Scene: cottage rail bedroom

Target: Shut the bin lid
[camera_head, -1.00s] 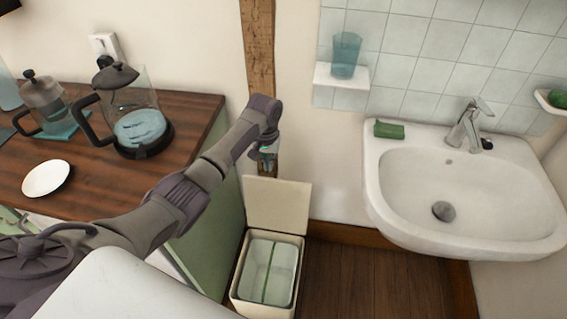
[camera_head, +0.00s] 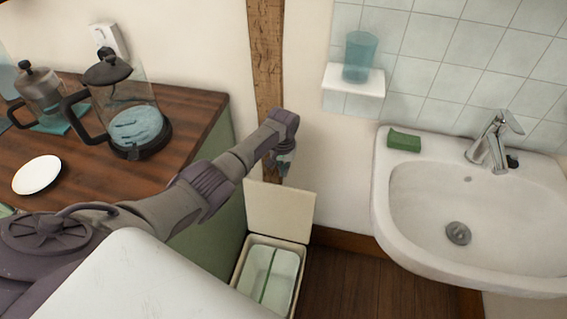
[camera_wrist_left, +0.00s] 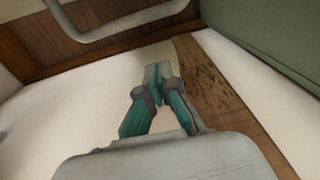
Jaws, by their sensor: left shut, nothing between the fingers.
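The bin (camera_head: 240,272) is a cream box on the floor between the counter and the basin. Its lid (camera_head: 281,209) stands open, upright at the back against the wall. A pale liner with a green strip shows inside. My left gripper (camera_head: 281,170) is shut and empty, just above the top edge of the lid, in front of the wooden post; I cannot tell whether it touches the lid. The left wrist view shows its closed fingers (camera_wrist_left: 157,80) with teal pads, against the wall and post. My right gripper is not in view.
A wooden counter (camera_head: 190,103) at left holds a kettle-like glass jug (camera_head: 128,120), a smaller press (camera_head: 42,92) and a white plate (camera_head: 37,174). A white basin (camera_head: 420,215) stands at right. The wooden floor (camera_head: 345,290) right of the bin is clear.

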